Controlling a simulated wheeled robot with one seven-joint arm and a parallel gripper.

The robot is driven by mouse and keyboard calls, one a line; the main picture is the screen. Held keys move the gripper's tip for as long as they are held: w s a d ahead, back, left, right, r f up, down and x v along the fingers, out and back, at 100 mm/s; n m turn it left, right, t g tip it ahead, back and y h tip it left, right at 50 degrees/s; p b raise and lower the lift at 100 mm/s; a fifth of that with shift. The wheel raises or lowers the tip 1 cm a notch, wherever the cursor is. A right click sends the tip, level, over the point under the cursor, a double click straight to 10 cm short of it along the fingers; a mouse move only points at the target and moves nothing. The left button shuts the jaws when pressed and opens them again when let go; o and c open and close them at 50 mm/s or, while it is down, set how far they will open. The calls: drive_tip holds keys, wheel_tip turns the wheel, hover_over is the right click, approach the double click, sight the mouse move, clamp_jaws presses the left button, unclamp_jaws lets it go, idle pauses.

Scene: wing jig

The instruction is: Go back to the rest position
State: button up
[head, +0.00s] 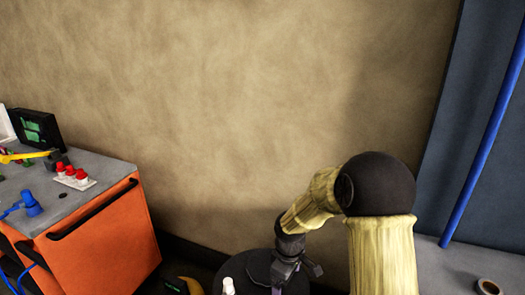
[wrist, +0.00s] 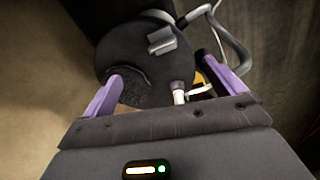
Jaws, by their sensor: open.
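My gripper (head: 284,286) hangs low at the bottom middle of the head view, pointing down. In the wrist view its two purple fingers (wrist: 164,68) stand wide apart with nothing between their tips. Behind them is a dark round-topped object (wrist: 135,45) with a grey block on it. It seems to be the dark disc (head: 250,264) beside and behind my gripper in the head view. A small white-topped item (wrist: 180,92) shows between the fingers, farther off. I cannot tell the gap to it.
An orange cabinet (head: 105,240) with a grey top stands left, bearing red-capped bottles (head: 75,177), a blue item (head: 31,204) and a black-framed screen (head: 38,130). A grey surface at right holds a tape roll (head: 488,287). A blue pole (head: 485,130) stands at right. The wall is bare.

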drive_tip(key=s+d+r+m+t+p, duration=0.1)
drive_tip(key=s+d+r+m+p, duration=0.1)
drive_tip(key=s+d+r+m, duration=0.2)
drive_tip(key=s+d+r+m+t+p, duration=0.1)
drive_tip(key=s+d+r+m+p, duration=0.1)
drive_tip(key=s+d+r+m, duration=0.2)
drive_tip(key=s+r+m, duration=0.3)
drive_tip(key=s+r, duration=0.2)
drive_tip(key=s, duration=0.1)
drive_tip(key=shift+s, duration=0.35)
